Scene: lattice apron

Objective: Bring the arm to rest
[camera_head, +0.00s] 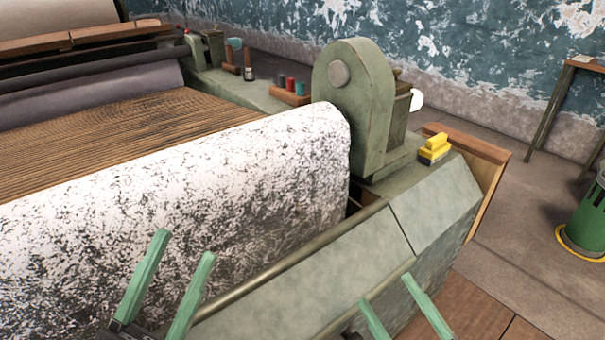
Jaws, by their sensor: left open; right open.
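My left gripper (176,268) is at the bottom left, in front of the large black-and-white speckled roll (230,205). Its two green fingers are spread apart with nothing between them. My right gripper (391,292) is at the bottom, right of centre, in front of the green sloped machine front (335,270). Its green fingers are also spread and empty. The arms behind both grippers are mostly below the picture edge. I cannot tell whether either gripper touches the machine.
A green bearing housing (352,110) stands at the roll's right end. A yellow block (434,148) lies on the machine's right end. Several spools (291,85) stand farther back.

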